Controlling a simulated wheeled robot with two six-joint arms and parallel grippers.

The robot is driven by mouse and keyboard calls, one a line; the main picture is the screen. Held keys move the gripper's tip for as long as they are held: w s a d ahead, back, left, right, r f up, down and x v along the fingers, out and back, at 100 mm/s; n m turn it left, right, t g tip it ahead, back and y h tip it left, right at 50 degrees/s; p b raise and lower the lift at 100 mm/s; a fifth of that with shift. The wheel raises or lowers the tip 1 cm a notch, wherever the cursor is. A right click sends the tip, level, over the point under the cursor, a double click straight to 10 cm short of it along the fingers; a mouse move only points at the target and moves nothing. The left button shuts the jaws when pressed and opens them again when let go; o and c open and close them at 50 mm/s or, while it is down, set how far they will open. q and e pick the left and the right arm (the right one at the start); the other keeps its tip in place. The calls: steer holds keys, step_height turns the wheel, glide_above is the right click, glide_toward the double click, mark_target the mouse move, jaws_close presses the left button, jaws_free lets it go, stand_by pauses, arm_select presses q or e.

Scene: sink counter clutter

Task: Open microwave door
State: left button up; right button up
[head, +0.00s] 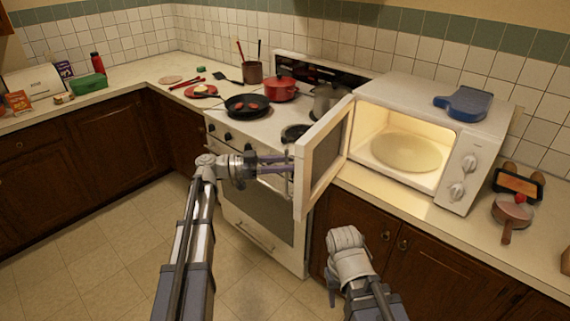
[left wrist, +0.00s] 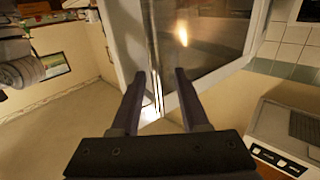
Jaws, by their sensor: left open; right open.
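The white microwave (head: 481,148) stands on the right counter with its door (head: 325,152) swung wide open toward the stove side. Its lit inside shows a round turntable plate (head: 405,152). My left gripper (head: 288,165) is open at the outer side of the door, close to the door's free edge. In the left wrist view its two fingers (left wrist: 160,75) are apart, with the door's pale frame (left wrist: 134,38) and dark glass beyond them. I cannot tell whether a finger touches the door. My right gripper (head: 333,290) hangs low before the cabinets, its fingers mostly hidden.
A blue mitt-like item (head: 467,103) lies on the microwave. A stove (head: 258,212) with a black pan (head: 246,106), red pot (head: 281,88) and grey pot (head: 331,101) is left of it. A small brown pan (head: 511,211) sits on the right counter. The floor is clear.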

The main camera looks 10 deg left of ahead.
arm_select(q)
steer(key=v, duration=0.7)
steer(key=shift+s+a, duration=0.15)
steer(key=shift+a, duration=0.2)
